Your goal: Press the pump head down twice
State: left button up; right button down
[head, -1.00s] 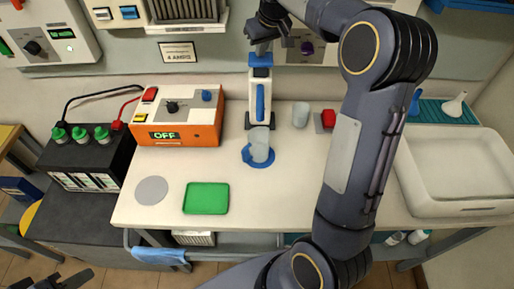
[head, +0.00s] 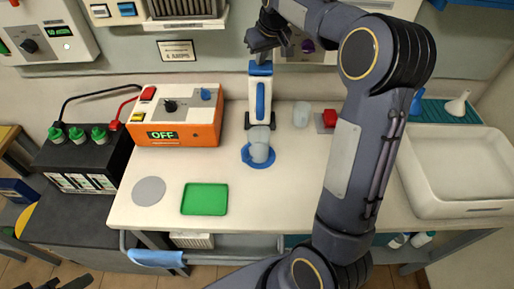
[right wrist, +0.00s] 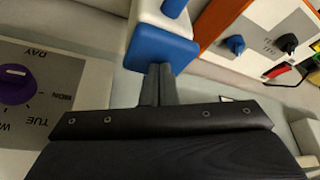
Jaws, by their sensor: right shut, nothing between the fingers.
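The pump dispenser (head: 257,97) stands upright at the back of the table, a white body with a blue front strip. Its blue pump head (head: 261,69) is on top; it also shows in the right wrist view (right wrist: 160,50). My right gripper (head: 262,55) is above the head, fingers shut and empty. In the right wrist view the fingertips (right wrist: 158,72) meet the blue head and appear to touch it. A translucent cup (head: 259,152) is in front of the dispenser on a blue ring-shaped holder (head: 258,165). My left gripper (head: 75,283) barely shows at the bottom left.
An orange power unit (head: 175,118) reading OFF is left of the dispenser. A clear cup (head: 301,114) and a red button (head: 329,119) are to its right. A green tray (head: 205,199) and grey disc (head: 149,191) lie in front. A white basin (head: 458,205) is far right.

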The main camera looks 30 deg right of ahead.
jog(key=shift+f, duration=0.1)
jog(key=shift+r+p, duration=3)
jog(key=shift+r, duration=0.2)
jog(key=shift+r+p, duration=1.25)
jog(key=shift+r, duration=1.75)
jog(key=shift+s, duration=0.1)
jog(key=s+a+f+y+b, duration=0.1)
jog(key=s+a, duration=0.3)
jog(key=s, duration=0.5)
jog(key=s+a+f+y+b, duration=0.2)
jog(key=s+a, duration=0.1)
jog(key=s, duration=0.6)
jog(key=s+a+f, duration=0.5)
jog(key=s, duration=0.3)
jog(key=s+a+f+m+t+y+b, duration=0.1)
jog(key=s+a+f, duration=0.3)
jog(key=s+f, duration=0.2)
jog(key=shift+s+a+f+m, duration=0.15)
jog(key=shift+s+a+m, duration=0.2)
jog(key=shift+s, duration=0.5)
